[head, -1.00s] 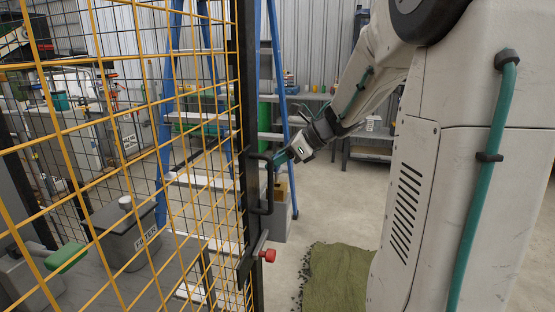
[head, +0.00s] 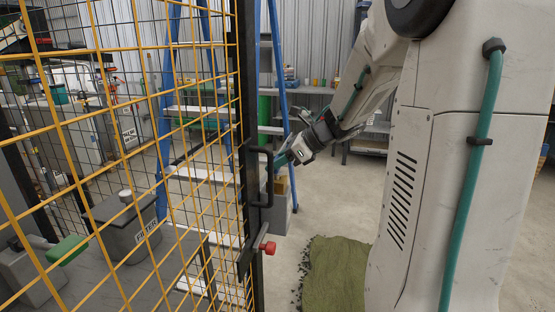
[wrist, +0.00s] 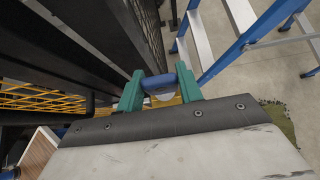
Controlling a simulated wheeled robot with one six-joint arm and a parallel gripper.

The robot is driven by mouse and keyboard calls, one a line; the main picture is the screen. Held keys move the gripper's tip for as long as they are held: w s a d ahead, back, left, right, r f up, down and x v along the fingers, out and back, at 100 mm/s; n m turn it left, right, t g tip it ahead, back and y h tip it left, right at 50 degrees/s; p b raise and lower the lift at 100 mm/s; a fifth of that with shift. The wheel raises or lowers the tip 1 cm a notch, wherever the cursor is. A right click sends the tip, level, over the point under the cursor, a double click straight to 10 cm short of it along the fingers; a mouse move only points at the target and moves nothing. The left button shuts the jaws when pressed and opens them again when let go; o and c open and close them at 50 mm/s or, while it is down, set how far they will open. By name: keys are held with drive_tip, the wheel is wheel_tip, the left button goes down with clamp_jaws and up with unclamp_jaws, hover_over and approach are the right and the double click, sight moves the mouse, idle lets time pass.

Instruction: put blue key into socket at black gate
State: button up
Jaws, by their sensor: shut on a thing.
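The black gate (head: 247,120) with yellow mesh stands upright at left centre in the head view. Its black post, pull handle (head: 267,180) and a red knob (head: 267,247) face me. My gripper (head: 283,161) is just right of the handle and partly in line with it; I cannot tell whether they touch. In the wrist view my gripper's teal fingers (wrist: 159,88) are shut on the blue key (wrist: 160,84), whose rounded blue head shows between them. Black gate bars run close along the left there. The socket cannot be made out in either view.
A blue stepladder (head: 275,75) stands behind the gate, also seen in the wrist view (wrist: 235,45). A green turf mat (head: 336,272) lies on the floor at lower centre. A shelf bench stands at the back.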

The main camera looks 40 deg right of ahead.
drive_tip(key=shift+f, duration=0.7)
drive_tip(key=o, duration=1.1)
drive_tip(key=shift+v, duration=3.9)
